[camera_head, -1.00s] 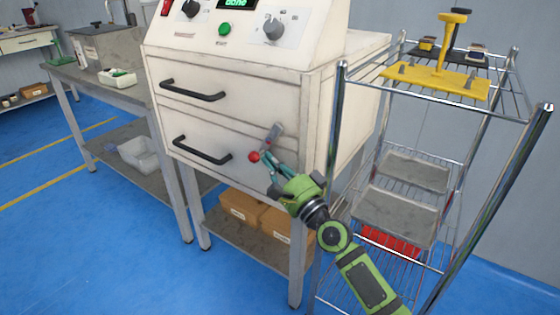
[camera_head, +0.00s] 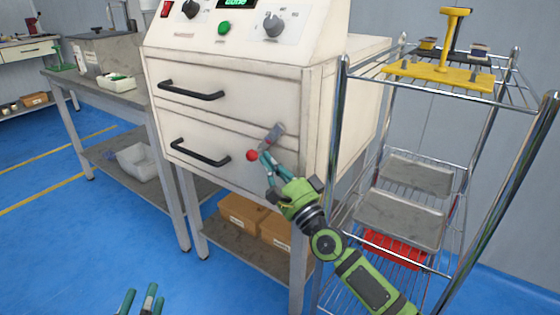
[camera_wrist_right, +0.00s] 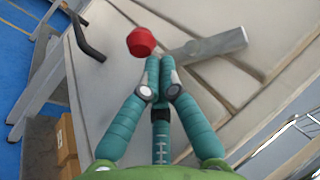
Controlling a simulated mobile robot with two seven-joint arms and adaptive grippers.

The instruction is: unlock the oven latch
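The oven latch (camera_head: 273,137) is a grey metal lever with a red ball knob (camera_head: 252,155) on the front of the white oven, right of the lower drawer handle. The lever slopes from upper right down to the knob. In the right wrist view the knob (camera_wrist_right: 141,41) is just beyond my fingertips and the grey lever (camera_wrist_right: 210,45) runs right. My right gripper (camera_head: 264,157) has its teal fingertips together right beside the knob, at the lever; whether they touch it I cannot tell. My left gripper (camera_head: 140,302) is open and empty, low over the blue floor.
The oven has two black bar handles (camera_head: 191,90) and a control panel with a green button (camera_head: 224,28). A wire rack (camera_head: 340,130) with trays stands close on the right. A grey side table (camera_head: 120,100) stands left. The floor in front is clear.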

